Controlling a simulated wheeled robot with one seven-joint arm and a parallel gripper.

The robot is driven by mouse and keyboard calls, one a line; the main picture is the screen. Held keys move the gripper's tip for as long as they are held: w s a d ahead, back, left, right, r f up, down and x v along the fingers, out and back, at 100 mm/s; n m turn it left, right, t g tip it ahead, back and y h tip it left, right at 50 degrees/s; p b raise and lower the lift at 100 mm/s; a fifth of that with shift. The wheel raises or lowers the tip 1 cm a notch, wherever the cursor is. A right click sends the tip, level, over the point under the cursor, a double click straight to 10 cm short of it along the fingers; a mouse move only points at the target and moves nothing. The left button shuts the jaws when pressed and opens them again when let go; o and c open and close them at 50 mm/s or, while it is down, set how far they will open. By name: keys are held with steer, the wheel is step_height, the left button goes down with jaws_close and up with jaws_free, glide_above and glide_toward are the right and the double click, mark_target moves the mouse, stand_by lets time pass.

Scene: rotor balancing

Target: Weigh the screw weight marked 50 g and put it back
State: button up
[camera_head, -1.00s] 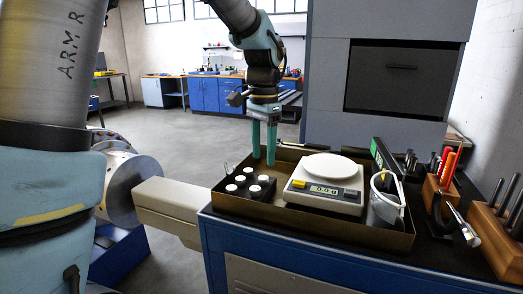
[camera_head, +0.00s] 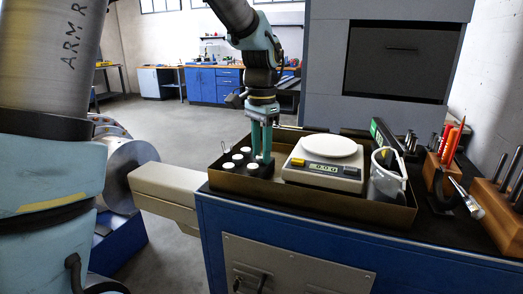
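Several screw weights with white tops, one of them the left front weight (camera_head: 228,167), stand in a dark holder (camera_head: 240,175) at the left end of a brown tray (camera_head: 300,200). Their marks are too small to read, so I cannot tell which is 50 g. A cream scale (camera_head: 322,172) with a round white pan (camera_head: 332,147) stands in the middle of the tray; its display digits are not legible. My gripper (camera_head: 262,156) points down at the right rear of the holder. Its two teal fingers are apart, with tips close to the weights there. I cannot tell if they touch one.
A clear jug (camera_head: 386,180) stands in the tray right of the scale. Wooden tool blocks (camera_head: 439,176) and loose tools stand farther right on the blue cabinet (camera_head: 300,245). A grey machine housing (camera_head: 390,60) rises behind. A cream beam (camera_head: 165,192) and metal disc lie left.

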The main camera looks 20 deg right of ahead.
mark_target(261, 156)
jaws_close()
step_height(261, 156, up, 5)
steer(key=p, duration=0.4)
steer(key=shift+r+p, duration=0.15)
steer(key=shift+p, duration=0.2)
